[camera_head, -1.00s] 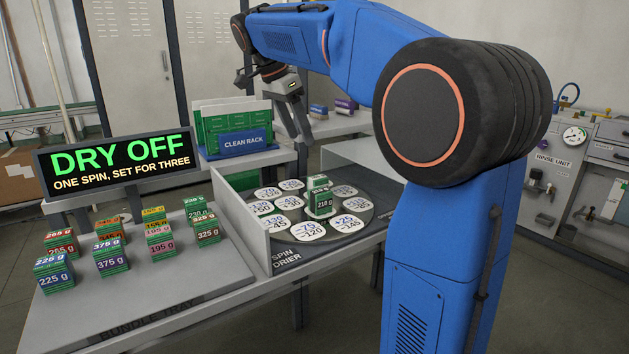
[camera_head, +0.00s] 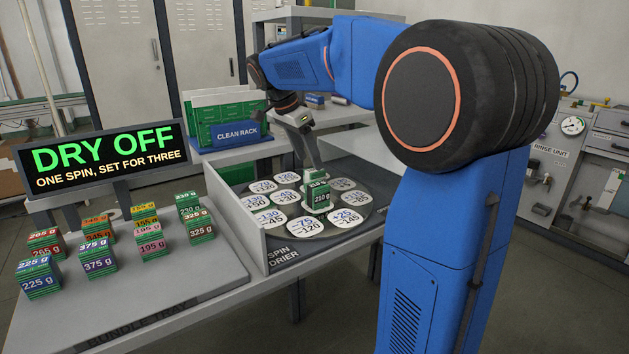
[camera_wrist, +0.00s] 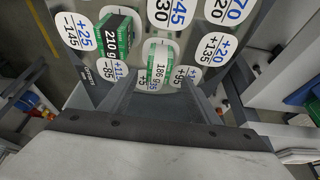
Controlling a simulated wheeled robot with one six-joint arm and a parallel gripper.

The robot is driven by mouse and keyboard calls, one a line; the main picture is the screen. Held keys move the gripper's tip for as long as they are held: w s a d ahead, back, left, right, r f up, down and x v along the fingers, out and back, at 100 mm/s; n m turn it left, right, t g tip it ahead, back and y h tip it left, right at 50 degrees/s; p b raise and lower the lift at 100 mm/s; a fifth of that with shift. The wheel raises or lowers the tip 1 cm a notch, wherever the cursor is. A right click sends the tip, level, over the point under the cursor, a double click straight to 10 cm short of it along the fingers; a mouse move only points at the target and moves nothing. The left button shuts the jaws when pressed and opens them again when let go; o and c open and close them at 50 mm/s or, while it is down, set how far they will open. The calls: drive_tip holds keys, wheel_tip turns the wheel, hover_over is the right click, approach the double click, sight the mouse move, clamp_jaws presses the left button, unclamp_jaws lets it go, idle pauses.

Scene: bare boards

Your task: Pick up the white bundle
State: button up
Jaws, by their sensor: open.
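The white bundle, labelled 186 g (camera_wrist: 158,55), has a white top and green sides and stands in the spin drier. In the head view it seems mostly hidden behind a dark-labelled 210 g bundle (camera_head: 322,200). That neighbour also shows in the wrist view (camera_wrist: 113,38), to the left of the white one. My gripper (camera_head: 313,162) is open and points down just above the two bundles. In the wrist view its fingers (camera_wrist: 160,88) reach toward the white bundle, which appears between or just beyond the tips. I cannot tell whether they touch it.
The spin drier (camera_head: 283,258) has a low wall and numbered white ovals around the bundles. The bundle tray (camera_head: 200,285) at left carries several coloured bundles. A clean rack (camera_head: 237,135) stands behind, and a sign (camera_head: 105,158) stands at the far left.

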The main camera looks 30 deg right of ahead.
sight(314, 170)
drive_tip(key=shift+x, duration=2.95)
drive_tip(key=shift+s, duration=0.15)
drive_tip(key=c, duration=1.3)
